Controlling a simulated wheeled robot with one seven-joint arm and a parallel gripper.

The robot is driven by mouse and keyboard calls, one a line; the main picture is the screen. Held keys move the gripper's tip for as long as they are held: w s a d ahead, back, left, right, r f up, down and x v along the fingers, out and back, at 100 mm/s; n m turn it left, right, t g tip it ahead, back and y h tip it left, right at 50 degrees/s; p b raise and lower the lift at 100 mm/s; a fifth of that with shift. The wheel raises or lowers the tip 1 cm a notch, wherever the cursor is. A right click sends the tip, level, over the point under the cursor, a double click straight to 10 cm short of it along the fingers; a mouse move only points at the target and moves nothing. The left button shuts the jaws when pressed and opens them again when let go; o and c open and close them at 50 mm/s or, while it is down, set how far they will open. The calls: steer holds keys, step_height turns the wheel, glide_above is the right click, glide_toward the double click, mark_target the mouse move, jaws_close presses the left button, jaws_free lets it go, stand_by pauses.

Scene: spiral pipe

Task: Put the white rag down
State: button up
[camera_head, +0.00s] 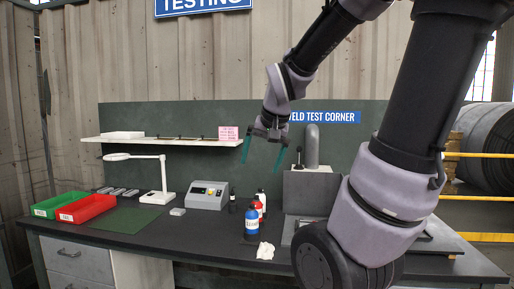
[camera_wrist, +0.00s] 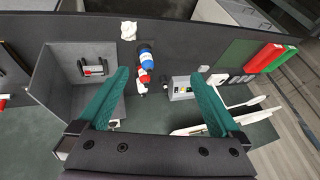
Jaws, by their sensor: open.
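The white rag (camera_head: 265,251) lies crumpled on the dark workbench (camera_head: 190,246) near its front edge, just in front of the blue bottle. It also shows in the wrist view (camera_wrist: 129,31) at the top, beside the bottles and apart from the fingers. My gripper (camera_head: 262,158) is raised above the bench, in front of the green back panel. Its two teal fingers are spread wide in the wrist view (camera_wrist: 160,102), with nothing between them. No contact between my gripper and the rag shows.
A blue bottle (camera_head: 251,224), red and white bottles and a grey tester (camera_head: 207,195) stand on the bench. Green and red trays (camera_head: 86,208) are at left. A white shelf (camera_head: 170,141), a lamp (camera_head: 163,176) and a grey metal box (camera_head: 306,190) are also near.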

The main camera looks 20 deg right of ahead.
steer(key=s+a+r+n, duration=0.1)
steer(key=s+a+r, duration=0.1)
steer(key=s, duration=0.2)
steer(key=s+a+r+n+t+y, duration=0.1)
steer(key=s+a+r, duration=0.2)
steer(key=s, duration=0.1)
steer(key=shift+s+y, duration=0.3)
steer(key=shift+s, duration=0.05)
steer(key=shift+w, duration=0.1)
stand_by(0.7)
